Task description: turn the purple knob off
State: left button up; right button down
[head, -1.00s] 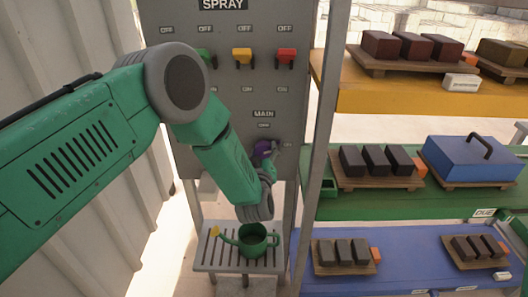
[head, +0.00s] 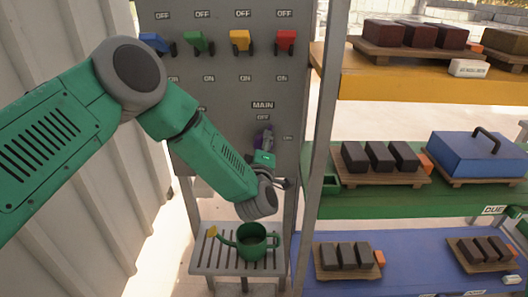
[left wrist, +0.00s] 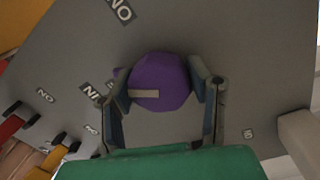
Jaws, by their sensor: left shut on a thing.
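The purple knob (head: 264,138) is on the grey panel, below the MAIN label with OFF just under it. An ON label stands to its right. In the left wrist view the purple knob (left wrist: 165,82) shows a pale strip on its left side. My left gripper (left wrist: 160,86) has a finger on each side of it and is shut on it. In the head view my left gripper (head: 264,152) reaches up to the knob from below and partly covers it. My right gripper is not in view.
Blue (head: 157,42), green (head: 199,42), yellow (head: 241,40) and red (head: 286,40) knobs line the panel above. A green watering can (head: 252,243) stands on a slatted stand below my gripper. Shelves with blocks on trays stand to the right, beyond a grey post.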

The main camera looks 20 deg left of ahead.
pick_arm(q)
jog(key=n+b, duration=0.4)
jog(key=n, duration=0.2)
jog(key=shift+w+a+f+y, duration=0.1)
jog(key=shift+y, duration=0.3)
jog(key=shift+n+b, duration=1.75)
jog(key=shift+n, duration=0.25)
jog(key=o, duration=1.2)
jog(key=shift+c, duration=0.2)
jog(key=shift+s+d, duration=0.25)
jog(key=shift+s, duration=0.3)
jog(key=v, duration=1.1)
jog(key=shift+f, duration=0.2)
